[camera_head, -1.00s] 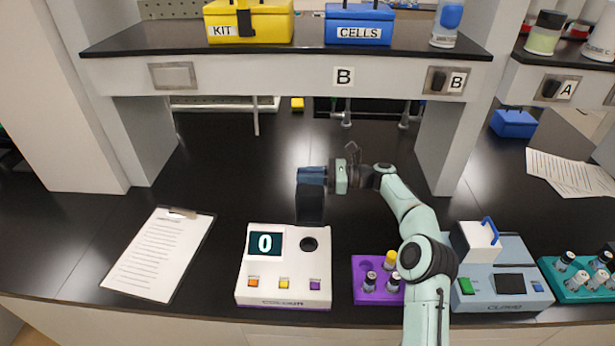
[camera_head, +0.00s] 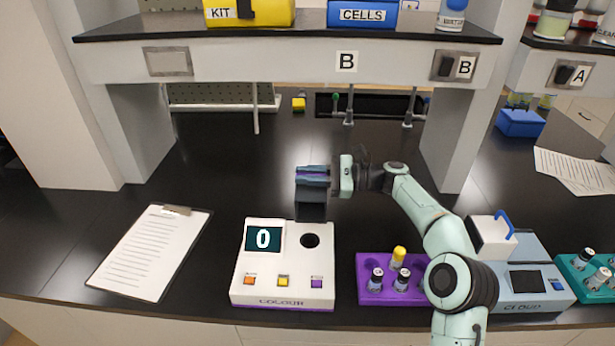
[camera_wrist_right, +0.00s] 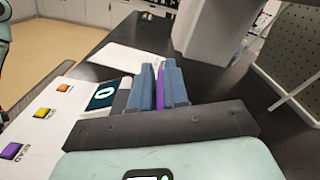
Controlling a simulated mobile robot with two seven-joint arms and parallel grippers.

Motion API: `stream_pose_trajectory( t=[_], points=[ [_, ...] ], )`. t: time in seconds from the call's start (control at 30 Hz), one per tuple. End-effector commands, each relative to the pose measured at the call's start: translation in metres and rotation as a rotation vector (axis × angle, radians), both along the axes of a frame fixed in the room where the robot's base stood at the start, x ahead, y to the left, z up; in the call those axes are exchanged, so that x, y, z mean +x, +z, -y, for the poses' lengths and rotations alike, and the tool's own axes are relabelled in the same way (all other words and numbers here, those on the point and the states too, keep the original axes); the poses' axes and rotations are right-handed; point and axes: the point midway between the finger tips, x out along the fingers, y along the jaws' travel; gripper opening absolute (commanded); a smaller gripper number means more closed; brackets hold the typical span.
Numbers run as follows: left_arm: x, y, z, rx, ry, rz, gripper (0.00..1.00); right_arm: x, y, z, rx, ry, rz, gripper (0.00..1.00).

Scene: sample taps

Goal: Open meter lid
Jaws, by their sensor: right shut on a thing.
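The white colour meter (camera_head: 262,290), with a display reading 0, stands on the black bench. Its black lid (camera_head: 311,208) is raised upright at the meter's back right corner, and the round dark well (camera_head: 310,241) in front of it is uncovered. My right gripper (camera_head: 312,176) is at the top of the lid, its blue fingers shut on the lid's purple tab (camera_wrist_right: 160,88). The wrist view shows the tab between the fingers, with the meter's display (camera_wrist_right: 104,95) beyond. My left gripper is not in view.
A purple rack (camera_head: 372,292) with several vials and a grey-blue cloud meter (camera_head: 540,292) stand to the right, partly behind my right arm. A clipboard (camera_head: 150,255) lies to the left. A shelf (camera_head: 250,62) spans above the bench. Bench behind the meter is clear.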

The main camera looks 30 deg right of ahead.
Motion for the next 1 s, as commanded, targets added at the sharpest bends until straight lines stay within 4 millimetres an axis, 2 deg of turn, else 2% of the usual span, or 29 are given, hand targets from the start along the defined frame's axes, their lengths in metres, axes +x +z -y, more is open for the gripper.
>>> stream_pose_trajectory(
  t=[0.03, 0.2, 0.23, 0.3, 0.77, 0.87, 1.0],
  points=[
    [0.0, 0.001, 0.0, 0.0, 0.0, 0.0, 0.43, 0.0, 0.005, 0.0, 0.0, -0.002, 0.01, 0.0],
    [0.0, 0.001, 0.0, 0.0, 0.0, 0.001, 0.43, 0.0, 0.005, 0.0, 0.0, -0.002, 0.01, 0.0],
    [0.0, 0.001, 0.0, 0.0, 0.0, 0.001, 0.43, 0.0, 0.006, 0.0, 0.0, -0.002, 0.01, 0.18],
    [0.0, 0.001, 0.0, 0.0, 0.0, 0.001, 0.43, 0.0, 0.005, 0.0, 0.0, -0.002, 0.01, 0.36],
    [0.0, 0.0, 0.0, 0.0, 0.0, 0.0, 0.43, -0.001, 0.001, 0.003, 0.0, -0.002, 0.001, 0.36],
    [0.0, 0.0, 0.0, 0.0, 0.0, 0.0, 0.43, -0.006, 0.001, 0.012, 0.0, -0.003, 0.001, 0.36],
    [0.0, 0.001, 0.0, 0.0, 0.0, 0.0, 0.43, -0.02, 0.001, 0.036, 0.0, -0.007, 0.0, 0.36]
  ],
)
